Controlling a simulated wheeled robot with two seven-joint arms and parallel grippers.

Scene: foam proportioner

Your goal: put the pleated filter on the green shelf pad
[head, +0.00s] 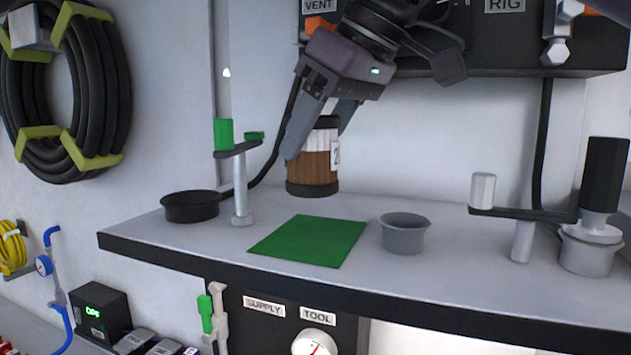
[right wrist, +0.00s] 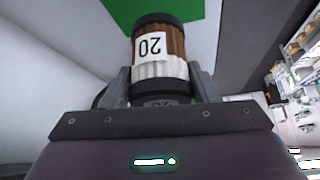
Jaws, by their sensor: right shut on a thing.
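The pleated filter (head: 318,166) is a brown and white cylinder with dark end caps and a white number label. My right gripper (head: 318,133) is shut on its upper part and holds it roughly upright in the air, above and behind the green shelf pad (head: 310,241). In the right wrist view the filter (right wrist: 160,72) sits between the fingers of the right gripper (right wrist: 160,90), its label reading 20 upside down. The green pad (right wrist: 188,10) shows beyond the filter there. The pad is flat and bare on the grey shelf. My left gripper is not in view.
On the shelf (head: 360,280), a black dish (head: 190,207) and a post with green parts (head: 240,190) stand left of the pad. A grey cup (head: 404,234) stands close to its right. Further right are a post with a white cylinder (head: 482,190) and a black-handled part (head: 603,175).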

